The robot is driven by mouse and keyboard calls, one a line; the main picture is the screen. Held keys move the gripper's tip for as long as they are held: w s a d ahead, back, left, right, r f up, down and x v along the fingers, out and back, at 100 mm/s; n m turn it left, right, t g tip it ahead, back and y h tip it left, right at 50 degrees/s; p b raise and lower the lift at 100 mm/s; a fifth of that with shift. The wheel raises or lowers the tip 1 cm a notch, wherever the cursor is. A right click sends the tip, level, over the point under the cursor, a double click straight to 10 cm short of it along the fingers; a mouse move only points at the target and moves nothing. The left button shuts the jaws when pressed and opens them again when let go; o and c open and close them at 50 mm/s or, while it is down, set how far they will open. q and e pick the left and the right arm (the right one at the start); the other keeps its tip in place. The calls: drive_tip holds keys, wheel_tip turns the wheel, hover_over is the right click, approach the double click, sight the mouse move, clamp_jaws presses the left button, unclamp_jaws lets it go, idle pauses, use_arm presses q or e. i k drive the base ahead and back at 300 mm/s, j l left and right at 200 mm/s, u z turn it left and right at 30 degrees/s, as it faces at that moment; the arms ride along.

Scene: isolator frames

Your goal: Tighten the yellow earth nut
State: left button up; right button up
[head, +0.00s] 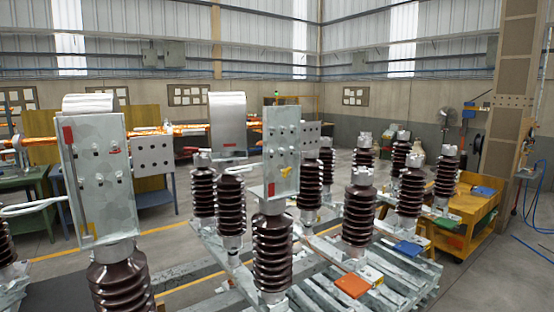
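Neither of my grippers is in view.
More brown insulators (358,212) stand on a galvanised frame (330,295) with an orange block (352,286) and a blue block (408,249). A yellow cart (470,225) is at the right. White curved rods (30,207) stick out at left. Floor (500,280) is clear at front right.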

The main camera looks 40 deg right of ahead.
sight(285, 172)
drive_tip(key=z, duration=1.25)
